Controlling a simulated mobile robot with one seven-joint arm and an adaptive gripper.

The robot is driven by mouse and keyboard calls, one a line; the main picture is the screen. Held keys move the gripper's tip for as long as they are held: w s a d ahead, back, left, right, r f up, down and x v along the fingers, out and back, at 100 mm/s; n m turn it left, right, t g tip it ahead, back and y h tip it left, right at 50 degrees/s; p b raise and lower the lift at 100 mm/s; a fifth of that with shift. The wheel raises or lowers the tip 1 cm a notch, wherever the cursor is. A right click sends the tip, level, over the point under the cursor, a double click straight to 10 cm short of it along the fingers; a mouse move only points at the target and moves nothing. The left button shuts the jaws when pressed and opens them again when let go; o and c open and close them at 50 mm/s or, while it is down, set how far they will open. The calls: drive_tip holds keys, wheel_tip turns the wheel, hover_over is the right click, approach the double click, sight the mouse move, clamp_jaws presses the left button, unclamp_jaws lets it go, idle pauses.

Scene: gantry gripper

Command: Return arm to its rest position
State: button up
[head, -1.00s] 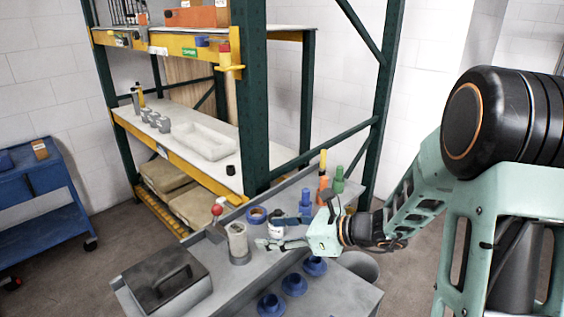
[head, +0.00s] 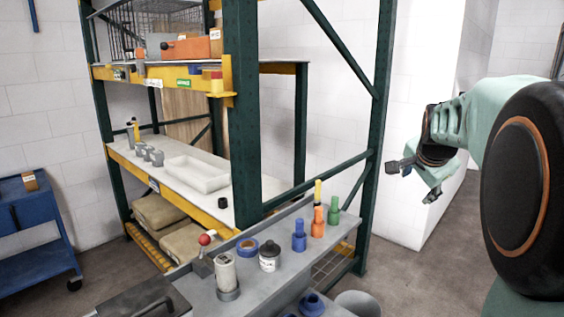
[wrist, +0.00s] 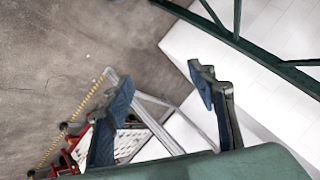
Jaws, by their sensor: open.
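My gripper (head: 412,178) is raised at the right of the head view, beside the shelf rack and clear of the grey bench. It is empty. In the wrist view its two blue-padded fingers (wrist: 163,108) stand wide apart with nothing between them. Behind them show the concrete floor, a white wall and part of a green rack frame. My arm is folded up at the right edge of the head view.
The grey bench (head: 262,283) holds a white-labelled jar (head: 269,257), a grey cylinder (head: 226,275), a blue ring (head: 247,245) and several coloured bottles (head: 318,215). The green rack post (head: 373,140) stands left of my gripper. A blue cart (head: 35,225) is at far left.

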drive_tip(key=s+d+r+n+t+h+b, duration=0.1)
drive_tip(key=s+d+r+t+h, duration=0.3)
drive_tip(key=r, duration=0.7)
drive_tip(key=s+d+r+n+h+b, duration=0.1)
drive_tip(key=d+r+n, duration=0.1)
drive_tip(key=d+r, duration=0.75)
drive_tip(key=s+d+r+n+t+h+b, duration=0.1)
drive_tip(key=s+d+r+t+h, duration=0.15)
drive_tip(key=r, duration=1.15)
drive_tip(key=s+a+f+n+g+y+p, duration=0.2)
drive_tip(key=s+a+f+y+p, duration=0.1)
drive_tip(key=a+f, duration=0.5)
drive_tip(key=s+a+f+n+g+y+p, duration=0.1)
drive_tip(key=s+a+f+g+y+p, duration=0.15)
drive_tip(key=a+f, duration=0.6)
drive_tip(key=s+a+f+n+g+y+p, duration=0.4)
drive_tip(key=s+a+f+n+g+y, duration=0.1)
drive_tip(key=s+a+f, duration=1.5)
drive_tip(key=shift+f+n+p, duration=0.3)
drive_tip(key=shift+f+n, duration=0.5)
drive_tip(key=shift+n, duration=0.1)
